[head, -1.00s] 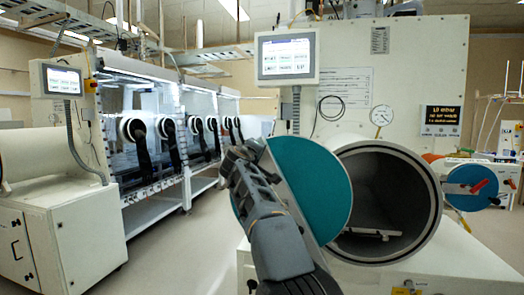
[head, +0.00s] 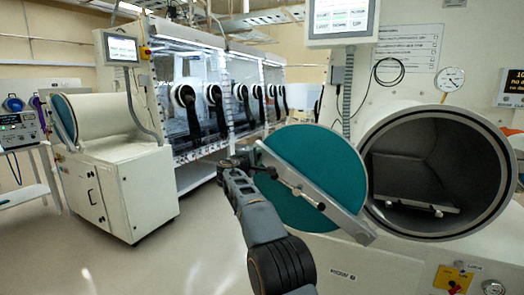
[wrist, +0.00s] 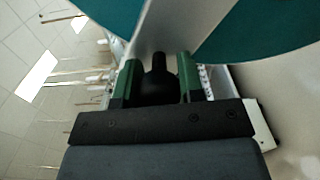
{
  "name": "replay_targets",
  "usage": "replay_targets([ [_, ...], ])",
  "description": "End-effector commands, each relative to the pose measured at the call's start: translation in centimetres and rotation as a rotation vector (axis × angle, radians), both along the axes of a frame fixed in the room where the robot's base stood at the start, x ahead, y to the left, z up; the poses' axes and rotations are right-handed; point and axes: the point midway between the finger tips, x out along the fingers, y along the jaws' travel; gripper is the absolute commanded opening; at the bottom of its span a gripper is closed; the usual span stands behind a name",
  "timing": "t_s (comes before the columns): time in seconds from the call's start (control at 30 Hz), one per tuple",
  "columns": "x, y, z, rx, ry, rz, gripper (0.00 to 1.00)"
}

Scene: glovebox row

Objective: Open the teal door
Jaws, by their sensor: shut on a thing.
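The teal door (head: 295,165) is a round disc with a pale metal bar (head: 345,218) across its face. It stands swung out to the left of the round chamber opening (head: 425,150), which is uncovered with its dark inside visible. My gripper (head: 248,158) is at the door's left edge in the head view. In the wrist view my gripper (wrist: 157,82) has green fingers shut on a black handle (wrist: 157,80), with the pale bar and teal door (wrist: 250,28) just beyond. The handle is hard to make out in the head view.
A tray (head: 415,200) lies inside the chamber. A white cabinet (head: 120,190) with another cylinder stands at the left, and a row of gloveboxes (head: 215,100) runs behind. A screen (head: 340,18) hangs above the door. The floor (head: 190,255) at the front left is clear.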

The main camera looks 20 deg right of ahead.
Motion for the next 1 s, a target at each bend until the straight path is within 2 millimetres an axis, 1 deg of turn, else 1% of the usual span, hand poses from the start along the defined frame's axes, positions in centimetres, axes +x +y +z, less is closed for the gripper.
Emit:
replay_targets([
  [0.03, 0.06, -0.1, -0.7, -0.002, 0.008, -0.006, 0.0],
  [0.1, 0.11, 0.01, -0.9, -0.007, 0.013, -0.006, 0.0],
  [0.53, 0.13, 0.14, -0.89, -0.011, 0.014, -0.005, 0.0],
  [0.57, 0.14, 0.14, -0.88, -0.011, 0.014, -0.005, 0.39],
  [0.7, 0.14, 0.2, -0.79, -0.012, 0.014, -0.003, 0.52],
  [0.8, 0.14, 0.27, -0.74, -0.012, 0.013, -0.001, 0.59],
  [1.0, 0.12, 0.36, -0.68, -0.012, 0.012, 0.0, 0.59],
])
